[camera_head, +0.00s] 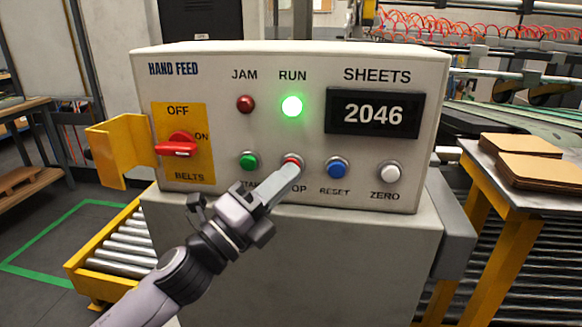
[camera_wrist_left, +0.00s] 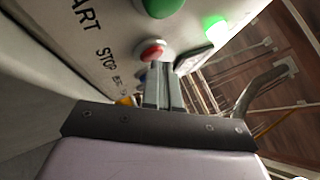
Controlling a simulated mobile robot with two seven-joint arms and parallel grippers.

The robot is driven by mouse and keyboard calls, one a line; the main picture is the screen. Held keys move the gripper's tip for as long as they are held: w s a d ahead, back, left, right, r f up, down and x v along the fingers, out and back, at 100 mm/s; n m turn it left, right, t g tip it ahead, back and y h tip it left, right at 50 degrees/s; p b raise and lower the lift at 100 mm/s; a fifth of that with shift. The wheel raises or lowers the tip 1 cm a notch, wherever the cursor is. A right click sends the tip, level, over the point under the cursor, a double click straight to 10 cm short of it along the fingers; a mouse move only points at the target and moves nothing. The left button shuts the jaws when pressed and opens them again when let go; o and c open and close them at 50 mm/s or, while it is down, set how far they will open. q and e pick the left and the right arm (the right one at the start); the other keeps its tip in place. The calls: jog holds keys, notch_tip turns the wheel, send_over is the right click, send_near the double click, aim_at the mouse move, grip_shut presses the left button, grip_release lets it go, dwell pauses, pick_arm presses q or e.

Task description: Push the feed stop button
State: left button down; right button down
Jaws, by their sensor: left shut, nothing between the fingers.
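The red stop button (camera_head: 292,159) is in the lower row of the hand feed panel (camera_head: 300,135), between the green start button (camera_head: 249,161) and the blue reset button (camera_head: 338,167). My left gripper (camera_head: 293,168) is shut and empty, with its fingertips in front of the stop button and covering its lower part and part of its label. In the left wrist view the stop button (camera_wrist_left: 152,52) shows just beyond the closed fingertips (camera_wrist_left: 160,66). I cannot tell whether they touch. The green RUN lamp (camera_head: 292,106) is lit, and the SHEETS display (camera_head: 374,114) reads 2046.
A white zero button (camera_head: 390,173) is at the right of the row. A red belts switch (camera_head: 177,148) and a yellow bracket (camera_head: 121,150) are at the left. The red JAM lamp (camera_head: 246,104) is dark. A table with cardboard sheets (camera_head: 540,170) stands at the right.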

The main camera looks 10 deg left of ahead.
pick_arm(q)
jog(key=shift+w, duration=0.15)
dwell(0.5)
jog(key=shift+s+a, duration=0.1)
jog(key=shift+s, duration=0.8)
jog(key=shift+s, duration=0.15)
jog(key=s+p, duration=0.1)
jog(key=s, duration=0.3)
jog(key=shift+s, duration=0.35)
